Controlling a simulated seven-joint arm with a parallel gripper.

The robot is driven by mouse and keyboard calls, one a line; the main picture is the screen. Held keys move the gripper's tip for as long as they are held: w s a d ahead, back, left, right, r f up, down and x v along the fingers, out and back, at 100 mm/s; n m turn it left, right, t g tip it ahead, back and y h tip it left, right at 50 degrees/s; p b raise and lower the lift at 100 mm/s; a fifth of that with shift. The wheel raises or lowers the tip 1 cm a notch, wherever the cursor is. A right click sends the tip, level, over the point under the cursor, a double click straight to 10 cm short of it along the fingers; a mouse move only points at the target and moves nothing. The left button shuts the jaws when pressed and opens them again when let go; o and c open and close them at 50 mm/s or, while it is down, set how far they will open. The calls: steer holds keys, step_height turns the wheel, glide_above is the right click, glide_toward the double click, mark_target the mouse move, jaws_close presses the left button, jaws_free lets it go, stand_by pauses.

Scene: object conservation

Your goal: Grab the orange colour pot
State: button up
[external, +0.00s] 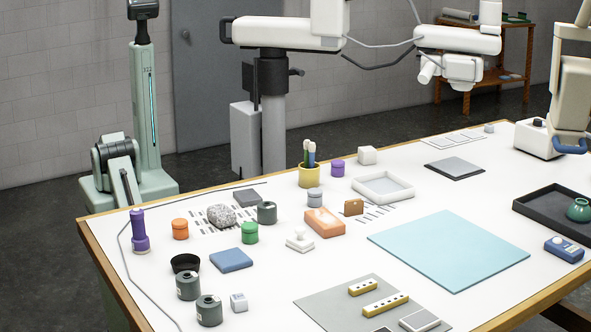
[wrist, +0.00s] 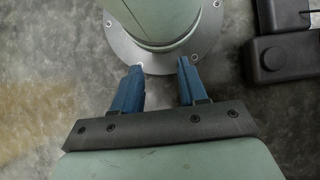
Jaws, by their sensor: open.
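The orange pot (external: 180,229) is a small, round, lidded pot. It stands upright on the left part of the white table, to the right of a tall purple bottle-like object (external: 140,232). My gripper (wrist: 160,80) shows in the wrist view with two blue fingers spread apart and nothing between them. It is over a grey floor, with a pale green column and its round metal flange just beyond the fingertips. The pot is not in the wrist view. I cannot clearly make out my gripper in the external view.
Near the orange pot are a speckled stone (external: 221,216), a green pot (external: 250,233), a black bowl (external: 185,263), a blue block (external: 231,260) and a dark grey canister (external: 267,213). A thin cable runs along the table's left edge. A light blue mat (external: 448,250) lies bare.

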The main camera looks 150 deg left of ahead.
steer(key=o, duration=0.7)
